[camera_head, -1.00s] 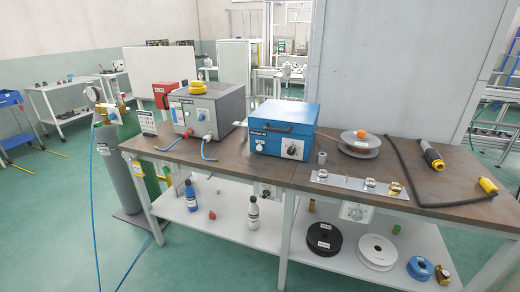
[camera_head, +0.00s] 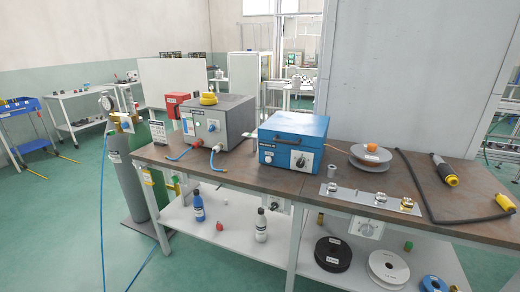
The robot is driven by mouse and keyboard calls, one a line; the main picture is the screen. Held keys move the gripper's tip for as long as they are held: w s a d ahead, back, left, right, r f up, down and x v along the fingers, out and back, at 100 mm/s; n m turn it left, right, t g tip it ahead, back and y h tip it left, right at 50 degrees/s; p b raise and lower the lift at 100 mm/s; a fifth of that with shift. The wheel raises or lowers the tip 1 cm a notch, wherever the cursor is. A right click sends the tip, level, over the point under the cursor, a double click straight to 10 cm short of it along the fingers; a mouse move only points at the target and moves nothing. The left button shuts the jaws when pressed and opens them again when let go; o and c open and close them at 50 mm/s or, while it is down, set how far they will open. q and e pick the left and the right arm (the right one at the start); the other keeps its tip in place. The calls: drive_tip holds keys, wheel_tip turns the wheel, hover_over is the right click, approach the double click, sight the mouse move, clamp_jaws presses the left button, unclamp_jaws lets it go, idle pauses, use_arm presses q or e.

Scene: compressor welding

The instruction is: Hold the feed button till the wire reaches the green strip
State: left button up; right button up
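A blue box (camera_head: 291,133) with a dark handle and a round knob (camera_head: 302,160) on a white plate stands on the brown bench. A grey spool (camera_head: 371,159) with an orange hub lies to its right. A thin line, possibly wire, shows between the box and the spool. A torch (camera_head: 444,169) with a dark body and a yellow end lies at the right, beside a black cable (camera_head: 412,190) with a yellow end (camera_head: 505,203). I cannot make out a feed button or a green strip. Neither of my grippers is in view.
A lower shelf (camera_head: 229,229) holds bottles and spools.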

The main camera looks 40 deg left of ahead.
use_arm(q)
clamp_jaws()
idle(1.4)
